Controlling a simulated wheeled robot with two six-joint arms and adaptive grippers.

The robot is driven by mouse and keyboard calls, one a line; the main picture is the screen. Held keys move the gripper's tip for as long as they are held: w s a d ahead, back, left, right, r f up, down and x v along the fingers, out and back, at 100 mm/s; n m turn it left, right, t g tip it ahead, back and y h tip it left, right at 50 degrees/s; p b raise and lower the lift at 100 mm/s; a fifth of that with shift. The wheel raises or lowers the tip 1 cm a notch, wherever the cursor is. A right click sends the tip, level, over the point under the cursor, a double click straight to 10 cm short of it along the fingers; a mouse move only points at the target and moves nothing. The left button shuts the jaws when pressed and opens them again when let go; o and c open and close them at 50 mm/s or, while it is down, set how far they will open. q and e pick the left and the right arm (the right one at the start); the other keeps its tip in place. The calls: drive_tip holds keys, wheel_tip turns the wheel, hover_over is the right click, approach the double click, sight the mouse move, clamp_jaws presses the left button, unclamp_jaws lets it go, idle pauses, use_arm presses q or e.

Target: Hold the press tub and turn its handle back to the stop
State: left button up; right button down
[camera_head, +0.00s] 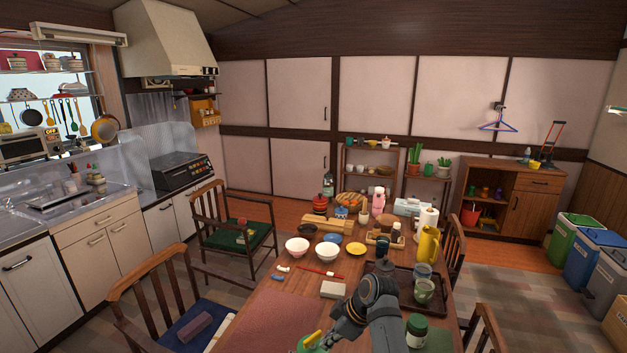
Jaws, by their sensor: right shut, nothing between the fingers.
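A green item with a yellow handle-like bar on top, which looks like the press tub (309,346), shows at the bottom edge of the view. Most of it is cut off, so its body and the handle's exact angle cannot be told. My right gripper (332,338) is just to the right of it, at the near part of the table. It is shut with nothing in it, and I cannot tell whether it touches the tub. My left gripper is not in view.
A reddish mat (262,325) lies at the near left.

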drive_tip(key=shift+w, duration=0.2)
idle(0.5)
drive_tip(key=shift+w+d, duration=0.2)
drive_tip(key=shift+w, duration=0.45)
drive_tip(key=shift+w, duration=0.2)
drive_tip(key=shift+d, duration=0.15)
wheel_tip(320, 180, up, 6)
drive_tip(key=shift+d, duration=0.2)
idle(0.6)
